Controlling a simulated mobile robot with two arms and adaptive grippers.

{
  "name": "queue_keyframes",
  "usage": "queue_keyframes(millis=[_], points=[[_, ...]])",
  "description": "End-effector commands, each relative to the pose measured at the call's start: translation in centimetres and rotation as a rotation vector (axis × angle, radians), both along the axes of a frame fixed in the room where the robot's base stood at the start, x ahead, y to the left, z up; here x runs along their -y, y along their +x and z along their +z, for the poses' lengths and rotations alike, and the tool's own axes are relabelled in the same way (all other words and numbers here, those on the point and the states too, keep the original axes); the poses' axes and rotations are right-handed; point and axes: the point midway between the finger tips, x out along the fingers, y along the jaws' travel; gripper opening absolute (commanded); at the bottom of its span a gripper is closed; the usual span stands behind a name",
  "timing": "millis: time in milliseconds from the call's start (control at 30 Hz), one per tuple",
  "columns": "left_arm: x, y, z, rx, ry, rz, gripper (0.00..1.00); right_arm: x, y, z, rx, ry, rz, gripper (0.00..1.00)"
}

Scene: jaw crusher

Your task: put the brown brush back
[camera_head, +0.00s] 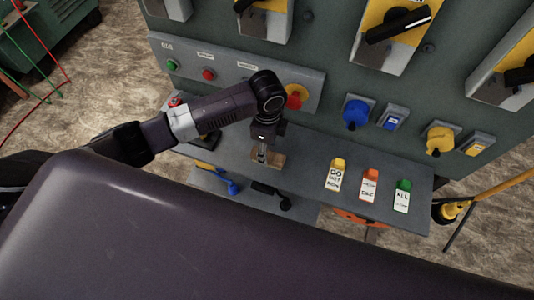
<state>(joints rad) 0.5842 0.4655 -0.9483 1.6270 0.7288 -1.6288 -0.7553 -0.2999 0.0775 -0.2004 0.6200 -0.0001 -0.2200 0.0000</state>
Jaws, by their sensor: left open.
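My left arm comes in from the left, and its gripper (263,153) points down over the grey shelf in front of the panel. The gripper is open. A small light-brown block-like thing, which looks like the brown brush (276,163), lies on the grey shelf (310,160) right at the fingertips. The gripper covers part of it. I cannot tell whether the fingers touch it or stand around it. My right gripper is not in view.
Labelled yellow, orange and green-topped items (369,186) stand on the shelf's right part. A lower shelf (245,199) holds a blue tool (226,184) and a black tool (270,192). The control panel (335,75) with switches and buttons rises behind.

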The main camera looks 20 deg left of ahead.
Motion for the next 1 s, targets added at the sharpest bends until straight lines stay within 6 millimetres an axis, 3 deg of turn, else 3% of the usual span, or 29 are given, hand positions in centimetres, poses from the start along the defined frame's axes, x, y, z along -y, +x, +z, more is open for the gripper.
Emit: queue_keyframes(millis=[200,400,1000], points=[[0.0,0.1,4.6,0.004,-0.001,-0.001,0.45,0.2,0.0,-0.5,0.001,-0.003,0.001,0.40],[0.0,0.0,6.9,0.001,0.000,0.000,0.45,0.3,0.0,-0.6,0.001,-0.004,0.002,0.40],[0.0,0.0,7.4,-0.001,0.001,0.001,0.45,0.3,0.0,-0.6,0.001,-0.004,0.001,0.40]])
